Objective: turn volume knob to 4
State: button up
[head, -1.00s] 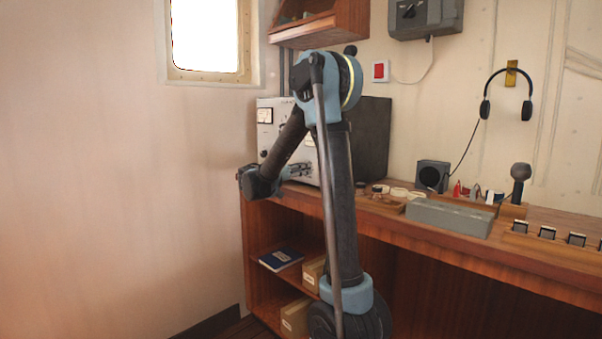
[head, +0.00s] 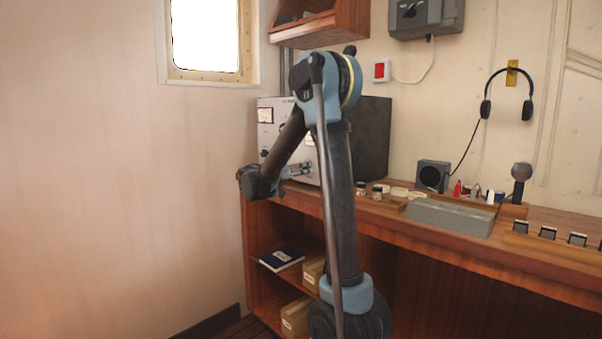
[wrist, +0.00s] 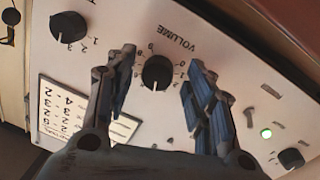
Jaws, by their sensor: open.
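The volume knob (wrist: 157,72) is black and round with a white pointer line, set on a pale panel under the word VOLUME in the wrist view. The pointer line runs toward the lower edge of that picture; the number it marks is not readable. My gripper (wrist: 163,75) is open, with one finger on each side of the knob and a visible gap on both sides. In the head view my gripper (head: 297,171) is at the front of the grey radio set (head: 265,125), and my arm hides much of that front.
Another black knob (wrist: 68,27) is at the panel's upper left and a small one (wrist: 291,158) at the lower right. A green light (wrist: 266,133) and a number card (wrist: 62,120) are on the panel. The wooden desk (head: 480,255) holds a grey box (head: 449,217).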

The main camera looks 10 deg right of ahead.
jog(key=v, duration=1.2)
jog(key=s+a+n, duration=0.2)
jog(key=a+n, duration=0.3)
jog(key=n, duration=1.6)
jog(key=shift+n+g, duration=0.3)
jog(key=shift+g, duration=0.1)
jog(key=x, duration=1.7)
jog(key=shift+d+r, duration=0.15)
jog(key=shift+r, duration=0.2)
jog(key=shift+c, duration=0.6)
jog(key=c, duration=1)
